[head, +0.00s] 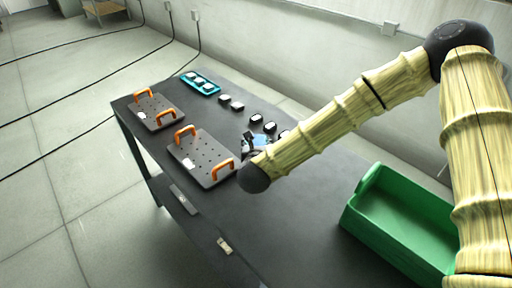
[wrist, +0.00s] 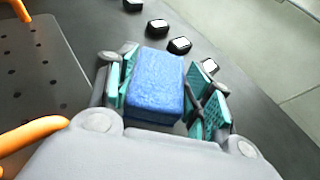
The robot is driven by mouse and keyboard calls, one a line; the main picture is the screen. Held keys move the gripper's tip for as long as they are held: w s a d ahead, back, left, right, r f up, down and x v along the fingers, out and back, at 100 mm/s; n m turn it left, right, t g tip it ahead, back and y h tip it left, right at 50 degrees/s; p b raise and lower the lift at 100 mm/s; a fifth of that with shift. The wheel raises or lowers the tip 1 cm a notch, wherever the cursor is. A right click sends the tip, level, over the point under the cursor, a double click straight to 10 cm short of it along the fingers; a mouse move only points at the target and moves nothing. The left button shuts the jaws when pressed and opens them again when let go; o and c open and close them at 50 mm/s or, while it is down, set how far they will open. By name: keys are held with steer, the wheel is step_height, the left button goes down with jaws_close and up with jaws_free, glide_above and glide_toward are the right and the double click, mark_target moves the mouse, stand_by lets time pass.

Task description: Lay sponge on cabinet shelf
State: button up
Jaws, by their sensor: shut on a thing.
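The blue sponge (wrist: 155,84) is a rounded block between the two teal-padded fingers of my gripper (wrist: 162,80) in the wrist view. My gripper is shut on it. In the head view my gripper (head: 256,139) is over the dark table, beside a perforated plate, mostly hidden behind my arm's end. A small light-blue patch of the sponge (head: 260,140) shows there. I cannot make out a cabinet shelf for certain. A wooden stand (head: 104,8) is partly seen at the far top left of the head view.
The dark table (head: 285,215) bears two perforated plates (head: 205,160) (head: 152,113) with orange handles, a teal tray (head: 200,85) with pale-topped pieces, and several black-and-white blocks (head: 256,119). A green bin (head: 400,235) is at the right. Cables cross the open floor at the left.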

steer(key=shift+w+f, duration=0.2)
steer(key=shift+w, duration=0.4)
steer(key=shift+w+f, duration=0.1)
steer(key=shift+f, duration=0.2)
step_height(320, 180, down, 2)
steer(key=shift+f+p, duration=0.2)
steer(key=shift+p, duration=0.65)
steer(key=shift+f, duration=0.25)
steer(key=shift+f+b, duration=0.15)
steer(key=shift+b, duration=0.15)
steer(key=o, duration=0.9)
